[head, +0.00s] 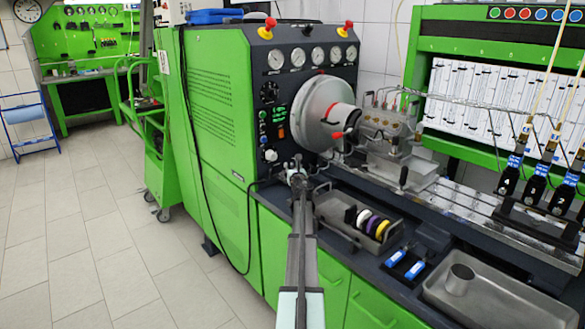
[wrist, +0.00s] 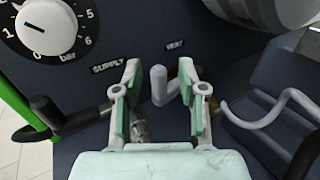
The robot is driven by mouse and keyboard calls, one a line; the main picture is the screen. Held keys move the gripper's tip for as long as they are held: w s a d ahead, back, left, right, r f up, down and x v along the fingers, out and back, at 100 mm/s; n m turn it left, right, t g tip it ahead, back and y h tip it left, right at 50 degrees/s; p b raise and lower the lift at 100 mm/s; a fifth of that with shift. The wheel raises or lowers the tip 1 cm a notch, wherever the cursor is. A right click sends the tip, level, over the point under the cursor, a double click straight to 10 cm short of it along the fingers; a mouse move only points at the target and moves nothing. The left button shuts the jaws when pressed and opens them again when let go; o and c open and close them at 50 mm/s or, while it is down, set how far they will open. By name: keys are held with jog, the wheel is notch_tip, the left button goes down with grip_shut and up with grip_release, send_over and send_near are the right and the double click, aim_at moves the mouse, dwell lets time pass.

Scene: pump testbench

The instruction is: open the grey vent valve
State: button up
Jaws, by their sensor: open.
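The grey vent valve handle (wrist: 158,84) shows in the wrist view as a short rounded grey lever just below the VENT label (wrist: 175,44). My gripper (wrist: 160,72) is open, with one green-padded finger on each side of the handle. The handle stands between the fingers, with a visible gap on the left; on the right it is close to the finger, and I cannot tell if they touch. In the head view my gripper (head: 299,177) is at the lower front of the green test bench (head: 222,110), and the handle is too small to tell there.
A black handle (wrist: 46,112) sits left of the gripper, below the SUPPLY label (wrist: 108,66). A grey curved hose (wrist: 262,112) runs at the right. A tray with coloured rings (head: 362,220) lies right of my arm.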

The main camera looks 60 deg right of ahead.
jog(key=v, duration=1.1)
jog(key=shift+s+a, duration=0.2)
jog(key=shift+s, duration=0.05)
